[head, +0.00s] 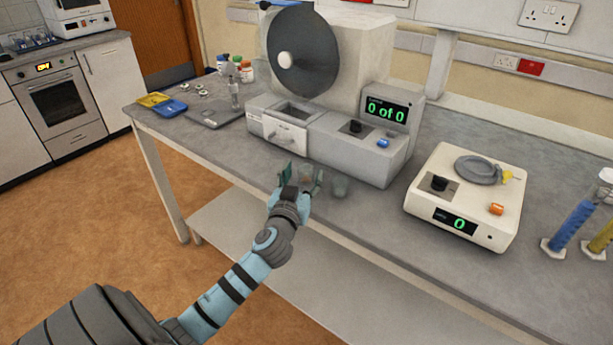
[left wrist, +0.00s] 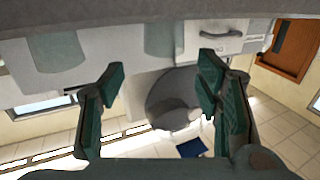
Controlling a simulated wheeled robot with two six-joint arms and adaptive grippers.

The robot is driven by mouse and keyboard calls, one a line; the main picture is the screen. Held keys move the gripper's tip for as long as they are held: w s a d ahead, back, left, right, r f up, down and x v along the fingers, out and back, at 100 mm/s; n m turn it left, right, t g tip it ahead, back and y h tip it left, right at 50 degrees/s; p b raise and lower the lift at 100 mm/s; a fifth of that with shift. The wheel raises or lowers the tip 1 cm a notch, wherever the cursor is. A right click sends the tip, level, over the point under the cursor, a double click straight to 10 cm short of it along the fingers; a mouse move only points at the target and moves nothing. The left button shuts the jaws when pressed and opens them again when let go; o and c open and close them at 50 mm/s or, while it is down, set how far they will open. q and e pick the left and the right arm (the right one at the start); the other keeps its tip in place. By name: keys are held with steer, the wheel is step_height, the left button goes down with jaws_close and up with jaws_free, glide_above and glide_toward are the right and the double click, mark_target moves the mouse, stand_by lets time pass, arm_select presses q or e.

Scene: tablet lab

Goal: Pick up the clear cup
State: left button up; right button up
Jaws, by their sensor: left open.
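Two clear cups stand near the front edge of the bench, below the large machine. One clear cup (head: 306,174) shows faintly between the fingers of my left gripper (head: 302,176) in the head view. In the left wrist view this cup (left wrist: 163,36) lies ahead, between the lines of the fingers. The other clear cup (head: 340,186) stands just to the right of the gripper; in the left wrist view it (left wrist: 58,52) is at the left. My left gripper is open, with green pads apart (left wrist: 162,72), and I see no finger contact. My right gripper is out of view.
The grey bench (head: 375,238) carries a machine with a dark disc (head: 318,62) and a "0 of 0" display behind the cups. A cream counter (head: 465,205) stands to the right, with blue and yellow cylinders beyond. A flat grey device (head: 214,112) lies at left.

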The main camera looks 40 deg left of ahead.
mark_target(306, 168)
arm_select(q)
steer(key=w, duration=0.1)
steer(key=w+a+f, duration=0.1)
steer(key=w, duration=0.1)
steer(key=w+a, duration=0.1)
steer(key=shift+w+a+f, duration=0.15)
steer(key=shift+f, duration=0.05)
steer(key=c, duration=0.9)
steer(key=shift+r, duration=0.1)
